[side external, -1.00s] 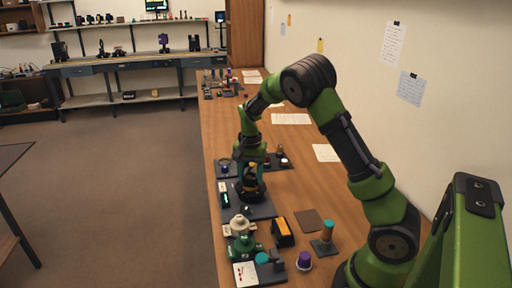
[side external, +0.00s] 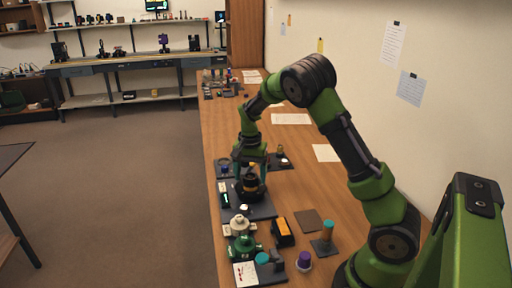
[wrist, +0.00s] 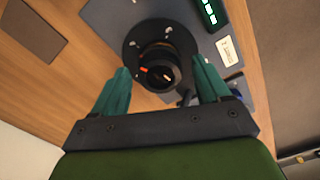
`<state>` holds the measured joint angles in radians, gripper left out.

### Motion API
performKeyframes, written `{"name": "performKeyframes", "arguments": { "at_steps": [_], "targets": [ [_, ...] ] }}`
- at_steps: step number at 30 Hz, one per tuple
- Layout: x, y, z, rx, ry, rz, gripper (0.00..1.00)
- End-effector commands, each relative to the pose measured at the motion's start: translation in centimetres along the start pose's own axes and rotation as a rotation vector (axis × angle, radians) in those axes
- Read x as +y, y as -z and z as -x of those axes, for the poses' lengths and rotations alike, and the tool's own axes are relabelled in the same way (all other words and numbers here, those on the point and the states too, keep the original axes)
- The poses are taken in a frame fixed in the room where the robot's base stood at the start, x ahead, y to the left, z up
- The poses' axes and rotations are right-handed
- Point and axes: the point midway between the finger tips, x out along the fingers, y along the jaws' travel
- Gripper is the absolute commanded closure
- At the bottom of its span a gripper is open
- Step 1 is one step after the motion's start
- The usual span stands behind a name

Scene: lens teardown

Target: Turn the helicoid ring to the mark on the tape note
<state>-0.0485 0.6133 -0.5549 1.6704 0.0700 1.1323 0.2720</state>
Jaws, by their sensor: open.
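The lens with its helicoid ring (wrist: 152,68) is a dark round stack on a wide black base, upright on the grey mat. Orange and white marks show on its top. In the side external view the lens (side external: 250,184) has an orange-yellow band. The tape note (wrist: 228,51) is a small cream label with handwriting, on the mat beside the lens; the writing is too small to read. My gripper (wrist: 161,70) is open, its teal fingers on either side of the lens with visible gaps. In the side external view my gripper (side external: 250,163) is over the lens.
A dark device with a lit green display (wrist: 209,13) lies beside the note. A brown pad (side external: 308,221), a black-and-orange box (side external: 283,233), a purple-topped jar (side external: 304,261) and green and white parts (side external: 243,246) stand nearer the camera.

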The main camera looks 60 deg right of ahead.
Motion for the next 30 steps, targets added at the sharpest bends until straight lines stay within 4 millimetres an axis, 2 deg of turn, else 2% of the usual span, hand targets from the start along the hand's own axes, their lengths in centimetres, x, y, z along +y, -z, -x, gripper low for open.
{"name": "performKeyframes", "arguments": {
  "at_steps": [5,8,21,25,30],
  "targets": [
    [-0.1,0.0,0.7,0.001,0.001,0.001,0.24],
    [-0.1,0.0,2.2,0.002,0.003,0.001,0.24],
    [-0.1,0.1,12.7,0.003,0.004,0.000,0.24],
    [0.0,0.0,14.9,0.002,0.002,0.000,0.24],
    [0.0,0.0,16.5,0.001,0.001,0.000,0.24]
  ]
}}
